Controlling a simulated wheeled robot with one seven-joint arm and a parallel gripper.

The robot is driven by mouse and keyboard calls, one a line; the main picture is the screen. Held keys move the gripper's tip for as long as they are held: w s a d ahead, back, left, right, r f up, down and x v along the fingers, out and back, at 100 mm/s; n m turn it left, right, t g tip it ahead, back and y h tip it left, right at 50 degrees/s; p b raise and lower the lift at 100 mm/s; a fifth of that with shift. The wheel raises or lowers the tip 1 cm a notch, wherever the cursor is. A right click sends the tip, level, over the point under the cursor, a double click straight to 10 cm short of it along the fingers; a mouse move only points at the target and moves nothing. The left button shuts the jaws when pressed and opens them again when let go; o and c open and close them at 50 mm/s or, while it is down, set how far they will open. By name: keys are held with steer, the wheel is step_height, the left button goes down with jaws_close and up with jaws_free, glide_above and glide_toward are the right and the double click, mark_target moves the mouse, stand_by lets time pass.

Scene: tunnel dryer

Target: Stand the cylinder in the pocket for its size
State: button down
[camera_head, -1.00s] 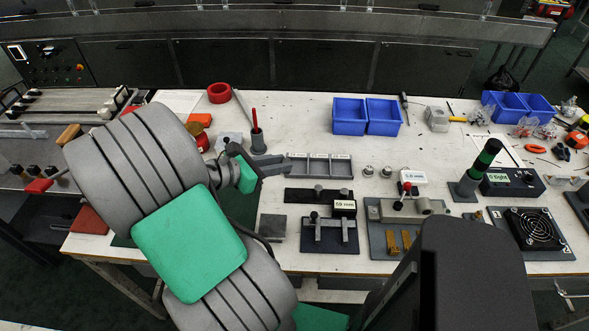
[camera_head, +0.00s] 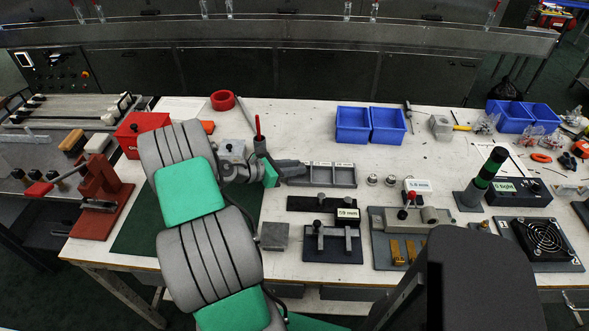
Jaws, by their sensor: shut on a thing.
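My gripper (camera_head: 297,171) is at the left end of the grey pocket tray (camera_head: 355,178), its jaws level with the tray in the picture. It is shut, but the cylinder in it is hidden or too small to make out. The tray has three pockets in a row, with small white labels along the back edge that I cannot read. The gripper and arm cover part of the tray's left side. Whether the jaws touch the tray, I cannot tell.
Two small metal knobs (camera_head: 372,180) are right of the tray. A black fixture (camera_head: 333,244) lies in front of it, and a grey block (camera_head: 274,237) front left. Blue bins (camera_head: 352,124) stand behind.

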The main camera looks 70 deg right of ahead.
steer(key=shift+f, duration=0.3)
steer(key=shift+f, duration=0.1)
steer(key=c, duration=1.3)
jaws_free()
steer(key=shift+o, duration=0.2)
